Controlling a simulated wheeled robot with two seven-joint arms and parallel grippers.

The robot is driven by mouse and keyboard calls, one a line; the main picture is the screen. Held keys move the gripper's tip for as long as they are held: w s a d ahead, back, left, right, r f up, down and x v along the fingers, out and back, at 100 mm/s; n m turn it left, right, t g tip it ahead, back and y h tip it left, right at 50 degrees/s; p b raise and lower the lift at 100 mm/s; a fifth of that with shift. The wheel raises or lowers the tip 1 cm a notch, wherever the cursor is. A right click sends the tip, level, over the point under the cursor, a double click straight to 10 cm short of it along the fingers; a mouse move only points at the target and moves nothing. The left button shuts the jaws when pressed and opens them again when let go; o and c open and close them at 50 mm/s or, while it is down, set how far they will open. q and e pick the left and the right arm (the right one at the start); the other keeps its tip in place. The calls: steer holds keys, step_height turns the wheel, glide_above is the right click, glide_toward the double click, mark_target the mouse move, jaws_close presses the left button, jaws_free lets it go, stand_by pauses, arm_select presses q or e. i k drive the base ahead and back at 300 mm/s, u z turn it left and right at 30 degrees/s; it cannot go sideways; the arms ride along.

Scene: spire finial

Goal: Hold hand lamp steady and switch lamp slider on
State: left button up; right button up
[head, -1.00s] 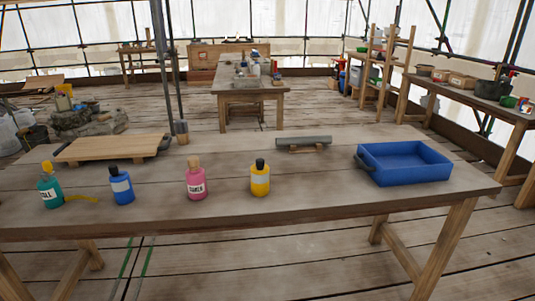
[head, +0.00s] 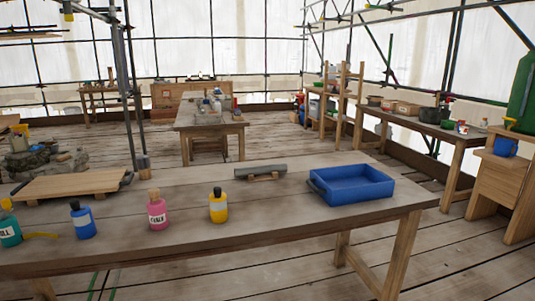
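No object in the head view can be clearly recognised as the hand lamp, and no slider shows. A grey rounded bar (head: 260,170) lies across a small wooden block on the near table (head: 275,215), toward its back edge. It is too small to tell whether it is the lamp. Neither of my grippers is in view.
On the near table stand a green bottle (head: 9,230), a blue bottle (head: 82,221), a pink bottle (head: 157,213), a yellow bottle (head: 218,208), a wooden board (head: 72,184) and an empty blue tray (head: 350,185). A scaffold pole (head: 128,90) rises behind.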

mark_target(216, 191)
steer(key=u, duration=0.05)
steer(key=i, duration=0.85)
steer(key=u, duration=0.55)
